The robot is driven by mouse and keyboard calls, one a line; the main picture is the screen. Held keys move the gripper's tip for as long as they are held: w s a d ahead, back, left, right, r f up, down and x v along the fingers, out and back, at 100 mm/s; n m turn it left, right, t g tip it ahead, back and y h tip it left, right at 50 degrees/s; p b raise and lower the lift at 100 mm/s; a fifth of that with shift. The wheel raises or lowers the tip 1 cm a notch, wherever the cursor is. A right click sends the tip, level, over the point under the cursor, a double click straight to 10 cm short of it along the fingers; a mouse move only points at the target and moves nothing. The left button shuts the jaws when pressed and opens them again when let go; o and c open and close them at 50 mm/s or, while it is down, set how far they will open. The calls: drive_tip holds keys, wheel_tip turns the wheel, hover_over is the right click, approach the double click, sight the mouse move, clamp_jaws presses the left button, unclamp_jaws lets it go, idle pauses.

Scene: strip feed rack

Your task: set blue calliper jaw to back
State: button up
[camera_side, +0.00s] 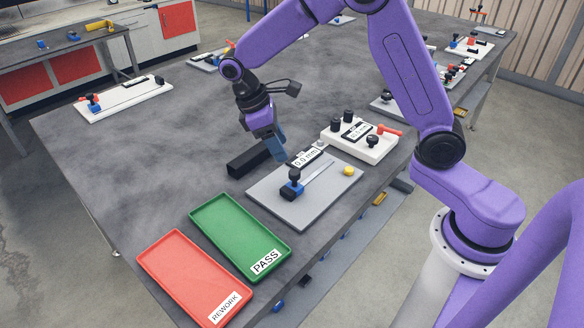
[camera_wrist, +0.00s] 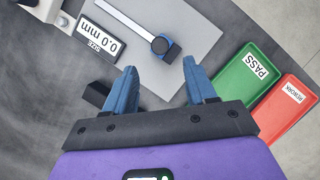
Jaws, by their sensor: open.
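The blue calliper jaw (camera_side: 291,190) with its black knob sits on a slim metal beam (camera_side: 318,173) on the grey plate (camera_side: 300,212). In the wrist view the jaw (camera_wrist: 168,49) is at one end of the beam (camera_wrist: 126,19), near the plate's middle. A SIZE display (camera_side: 306,157) reading 0.0 mm stands at the plate's edge; it also shows in the wrist view (camera_wrist: 95,32). My gripper (camera_side: 280,152) is above the table behind the plate, with its blue fingers apart and empty. In the wrist view the fingertips (camera_wrist: 159,74) are spread below the jaw, not touching it.
A green PASS tray (camera_side: 228,247) and a red REWORK tray (camera_side: 180,282) lie at the front left. A black block (camera_side: 248,162) lies close behind the plate. A white unit with knobs (camera_side: 351,145) stands at the right. A yellow button (camera_side: 348,171) is on the plate.

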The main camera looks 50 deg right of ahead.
sight(295, 172)
drive_tip(key=x, duration=0.8)
drive_tip(key=shift+f, duration=0.25)
clamp_jaws()
drive_tip(key=shift+d, duration=0.15)
